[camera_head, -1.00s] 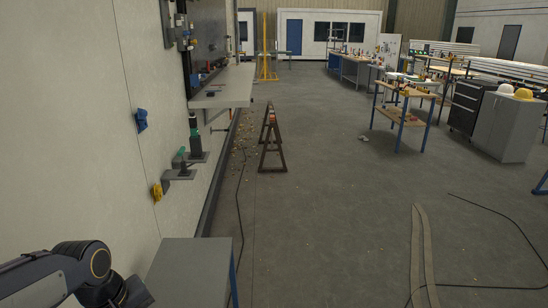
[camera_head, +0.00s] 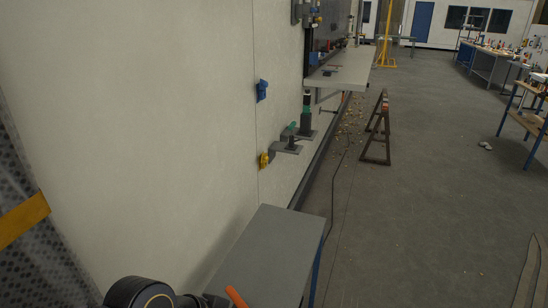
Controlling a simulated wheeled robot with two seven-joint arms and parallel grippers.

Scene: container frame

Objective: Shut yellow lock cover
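A small yellow lock cover (camera_head: 264,160) is on the pale wall left of centre, below a blue fitting (camera_head: 262,90). It is small in the view, and I cannot tell whether it stands open or shut. Part of my own dark arm shows at the bottom edge, well below and nearer than the yellow lock cover. Neither gripper's fingers can be made out.
A grey table (camera_head: 270,252) stands against the wall in front of me, below the yellow cover. A larger shelf (camera_head: 340,72) and a trestle (camera_head: 378,130) are farther on.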

